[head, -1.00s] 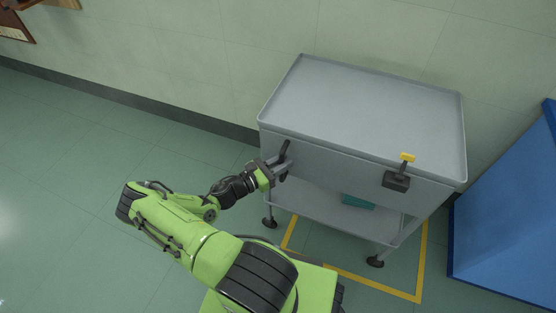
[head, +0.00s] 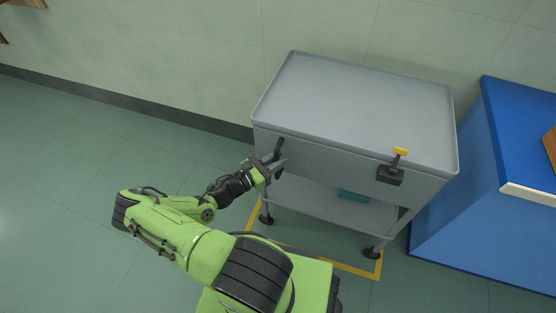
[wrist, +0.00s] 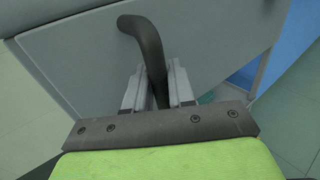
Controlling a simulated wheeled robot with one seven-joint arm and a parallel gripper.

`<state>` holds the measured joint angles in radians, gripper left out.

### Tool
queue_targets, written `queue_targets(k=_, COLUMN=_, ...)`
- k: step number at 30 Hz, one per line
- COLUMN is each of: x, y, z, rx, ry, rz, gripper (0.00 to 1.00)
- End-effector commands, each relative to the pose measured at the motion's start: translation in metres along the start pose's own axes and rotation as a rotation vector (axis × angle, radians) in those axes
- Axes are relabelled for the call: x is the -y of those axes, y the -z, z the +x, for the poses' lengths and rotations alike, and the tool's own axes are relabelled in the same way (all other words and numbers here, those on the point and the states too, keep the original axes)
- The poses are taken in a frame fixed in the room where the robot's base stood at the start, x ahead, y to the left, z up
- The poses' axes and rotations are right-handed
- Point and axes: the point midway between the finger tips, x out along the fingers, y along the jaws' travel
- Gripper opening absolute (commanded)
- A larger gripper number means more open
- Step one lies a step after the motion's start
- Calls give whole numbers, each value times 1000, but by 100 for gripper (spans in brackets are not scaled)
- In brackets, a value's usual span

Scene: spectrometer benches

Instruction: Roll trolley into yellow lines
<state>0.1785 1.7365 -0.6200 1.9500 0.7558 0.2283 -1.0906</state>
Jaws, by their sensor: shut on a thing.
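The grey trolley (head: 355,98) stands upright near the wall, with a bare top tray and a lower shelf. My gripper (head: 275,167) is shut on the dark handle (head: 279,148) at the left of its front panel. In the wrist view the curved handle (wrist: 149,50) passes between the two fingers (wrist: 159,88). The yellow lines (head: 352,269) show on the floor under and in front of the trolley. The front right caster (head: 371,253) is close to the front line, and the front left caster (head: 266,219) is by the left line. The rear of the outline is hidden.
A blue bench (head: 470,190) stands to the right, with a narrow strip of floor before it. A teal item (head: 354,196) lies on the lower shelf. Floor at left is clear.

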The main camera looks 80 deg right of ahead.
Motion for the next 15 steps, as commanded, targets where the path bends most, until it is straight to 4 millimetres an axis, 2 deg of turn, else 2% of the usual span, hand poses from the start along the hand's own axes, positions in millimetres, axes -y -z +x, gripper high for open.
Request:
queue_targets(k=12, x=5, y=1, z=1, rx=-1, ry=13, rz=-6, gripper=0)
queue_targets(k=13, x=5, y=1, z=2, rx=-1, ry=13, rz=-6, gripper=25)
queue_targets(k=15, x=5, y=1, z=2, rx=-1, ry=13, rz=-6, gripper=36)
